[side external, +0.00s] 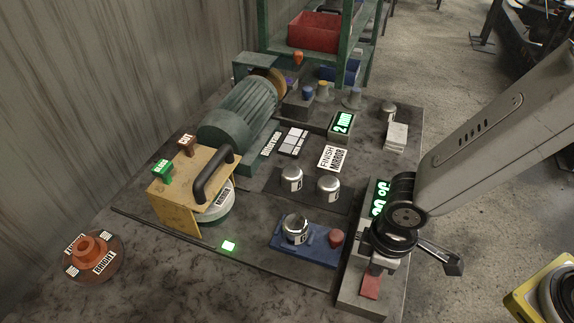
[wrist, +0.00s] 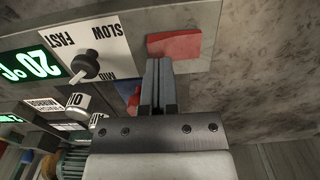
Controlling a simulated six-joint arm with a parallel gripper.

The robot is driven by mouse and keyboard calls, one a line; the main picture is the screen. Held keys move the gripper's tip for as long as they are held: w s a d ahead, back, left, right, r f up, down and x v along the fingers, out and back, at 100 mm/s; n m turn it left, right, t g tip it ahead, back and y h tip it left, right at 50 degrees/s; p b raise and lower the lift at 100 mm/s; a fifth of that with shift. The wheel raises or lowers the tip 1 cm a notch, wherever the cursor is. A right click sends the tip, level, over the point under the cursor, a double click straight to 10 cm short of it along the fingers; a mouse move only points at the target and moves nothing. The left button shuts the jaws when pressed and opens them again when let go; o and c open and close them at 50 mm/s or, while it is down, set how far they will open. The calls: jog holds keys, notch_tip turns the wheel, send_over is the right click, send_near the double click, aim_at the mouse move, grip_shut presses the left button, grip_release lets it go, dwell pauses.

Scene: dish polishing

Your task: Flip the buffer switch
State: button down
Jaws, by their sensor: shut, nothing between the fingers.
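A flat red switch paddle (side external: 370,287) sits on the near end of a grey control box (side external: 357,303). In the wrist view the red paddle (wrist: 174,44) lies just beyond my fingertips, beside a dark speed knob (wrist: 86,64) on a plate marked slow, mid and fast. My gripper (side external: 377,268) points down over the control box, close to the paddle. In the wrist view my gripper (wrist: 159,62) has its fingers shut together with nothing between them. I cannot tell whether the tips touch the paddle. The green buffer motor (side external: 240,110) stands farther back on the bench.
A blue tray (side external: 280,247) holding a metal canister (side external: 295,228) and a red knobbed piece is left of my gripper. A wooden guard with a black handle (side external: 213,175) stands farther left. Two canisters stand on a dark mat (side external: 310,200).

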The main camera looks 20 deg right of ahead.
jog(key=shift+f, duration=0.7)
dwell(0.6)
jog(key=shift+r, duration=3.55)
jog(key=w+d+m+t, duration=0.1)
jog(key=w+d+m, duration=0.2)
jog(key=d, duration=0.7)
jog(key=w+d+m+t, duration=0.1)
jog(key=w+d+m, duration=0.2)
jog(key=d+m, duration=0.3)
jog(key=d, duration=0.5)
jog(key=shift+d+r+t, duration=0.15)
jog(key=shift+r+t, duration=0.05)
jog(key=shift+t, duration=0.1)
